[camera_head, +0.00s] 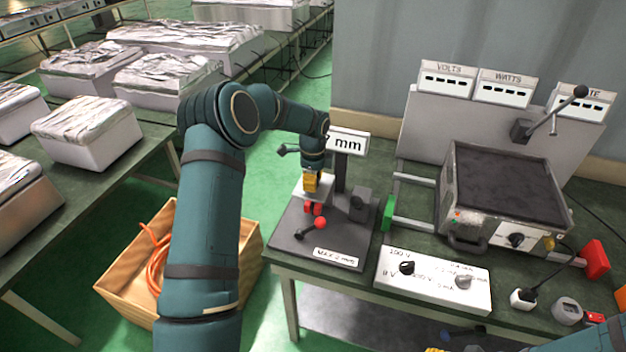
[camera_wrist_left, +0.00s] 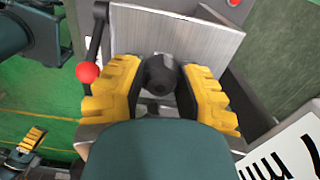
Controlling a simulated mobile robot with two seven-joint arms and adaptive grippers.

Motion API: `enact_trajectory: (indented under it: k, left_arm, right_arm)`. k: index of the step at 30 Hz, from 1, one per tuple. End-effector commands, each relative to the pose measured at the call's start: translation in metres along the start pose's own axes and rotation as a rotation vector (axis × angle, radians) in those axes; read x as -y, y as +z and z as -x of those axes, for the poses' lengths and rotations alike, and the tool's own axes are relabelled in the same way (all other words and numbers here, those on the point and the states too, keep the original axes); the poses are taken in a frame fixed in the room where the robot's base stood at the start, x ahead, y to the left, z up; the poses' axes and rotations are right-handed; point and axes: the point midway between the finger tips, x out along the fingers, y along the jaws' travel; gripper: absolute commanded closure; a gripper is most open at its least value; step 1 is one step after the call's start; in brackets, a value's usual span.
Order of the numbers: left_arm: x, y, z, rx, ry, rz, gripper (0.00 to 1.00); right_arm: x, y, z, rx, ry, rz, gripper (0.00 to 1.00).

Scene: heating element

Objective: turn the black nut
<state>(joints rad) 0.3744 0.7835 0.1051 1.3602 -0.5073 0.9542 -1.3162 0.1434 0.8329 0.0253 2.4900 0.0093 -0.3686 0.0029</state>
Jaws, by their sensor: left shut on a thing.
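The black nut (camera_wrist_left: 160,75) shows in the left wrist view as a dark round knob between the two yellow fingers. My left gripper (camera_head: 311,181) is over the measuring stand and shut on the nut. In the left wrist view the left gripper (camera_wrist_left: 160,92) has one finger on each side of the nut. The nut is hidden behind the gripper in the head view. The stand's dark base (camera_head: 287,240) carries a lever with a red ball (camera_head: 320,223).
An "mm" sign (camera_head: 348,142) stands just behind the gripper. A white panel with knobs (camera_head: 440,287) and a grey heater box (camera_head: 505,190) are to the right on the bench. A wooden crate (camera_head: 125,285) with an orange hose is on the floor at left.

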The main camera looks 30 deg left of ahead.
Motion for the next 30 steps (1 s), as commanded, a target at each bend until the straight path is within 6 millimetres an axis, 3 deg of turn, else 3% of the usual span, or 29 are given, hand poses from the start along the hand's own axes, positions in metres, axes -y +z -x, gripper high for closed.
enact_trajectory:
  k: [17, 18, 20, 30]
  left_arm:
    - [-0.0021, -0.0004, -0.003, -0.001, 0.008, -0.036, 1.0]
    - [-0.0021, -0.0004, -0.003, -0.001, 0.008, -0.036, 0.58]
    - [-0.002, -0.0004, -0.0029, 0.0, 0.008, -0.036, 0.37]
    - [-0.0004, -0.0001, 0.0005, 0.0, 0.002, -0.035, 0.36]
  right_arm:
    - [0.0, -0.0001, 0.0004, 0.0, 0.0, 0.0, 0.53]
    - [0.0, -0.0001, 0.0004, 0.0, 0.0, 0.0, 0.53]
    - [0.0, -0.0001, 0.0004, 0.0, 0.0, 0.0, 0.53]
    - [0.0, 0.0, 0.0005, 0.0, 0.0, 0.0, 0.53]
